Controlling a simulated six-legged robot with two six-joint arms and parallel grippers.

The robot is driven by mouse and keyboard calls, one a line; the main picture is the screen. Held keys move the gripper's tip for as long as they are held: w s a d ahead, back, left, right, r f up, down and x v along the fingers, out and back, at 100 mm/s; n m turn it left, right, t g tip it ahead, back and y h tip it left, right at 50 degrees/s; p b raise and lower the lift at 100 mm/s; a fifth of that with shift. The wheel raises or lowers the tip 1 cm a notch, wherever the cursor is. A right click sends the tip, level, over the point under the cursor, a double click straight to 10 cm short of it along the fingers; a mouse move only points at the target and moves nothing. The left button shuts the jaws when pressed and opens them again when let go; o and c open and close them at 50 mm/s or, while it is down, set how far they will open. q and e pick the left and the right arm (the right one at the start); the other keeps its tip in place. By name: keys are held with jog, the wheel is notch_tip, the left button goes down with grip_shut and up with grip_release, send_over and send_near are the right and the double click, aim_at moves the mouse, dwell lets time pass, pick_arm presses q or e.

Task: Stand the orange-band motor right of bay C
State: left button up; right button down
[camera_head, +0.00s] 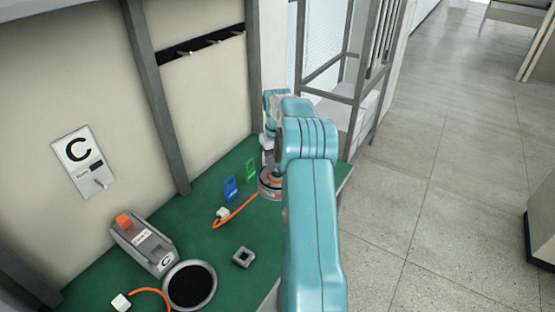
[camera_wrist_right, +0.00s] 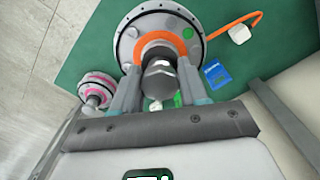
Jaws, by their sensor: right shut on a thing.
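The orange-band motor (camera_wrist_right: 128,42) is a round grey flanged disc with bolts, an orange ring around its hub and a dark shaft. In the right wrist view, my right gripper (camera_wrist_right: 160,78) is shut on its shaft, one finger on each side. In the head view the motor (camera_head: 268,186) is at the far right end of the green bench, partly hidden by my right arm. It looks upright; I cannot tell whether it touches the bench. Its orange cable ends in a white plug (camera_head: 222,213). The bay C sign (camera_head: 78,150) is on the wall at left. My left gripper is out of view.
A grey unit (camera_head: 144,243) with an orange block and a dark round ring (camera_head: 190,286) are at the bench's front left. A small grey square (camera_head: 243,257), blue card (camera_head: 230,188) and green card (camera_head: 250,170) are nearby. A pink-banded part (camera_wrist_right: 95,94) stands beside the motor.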

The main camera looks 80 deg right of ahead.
notch_tip(320, 180, down, 10)
jog(key=b, duration=0.6)
jog(key=shift+f, duration=0.1)
dwell(0.4)
jog(key=shift+f+b, duration=0.45)
jog(key=shift+f, duration=0.25)
jog(key=shift+f, duration=0.45)
jog(key=shift+f+b, duration=0.65)
dwell(0.4)
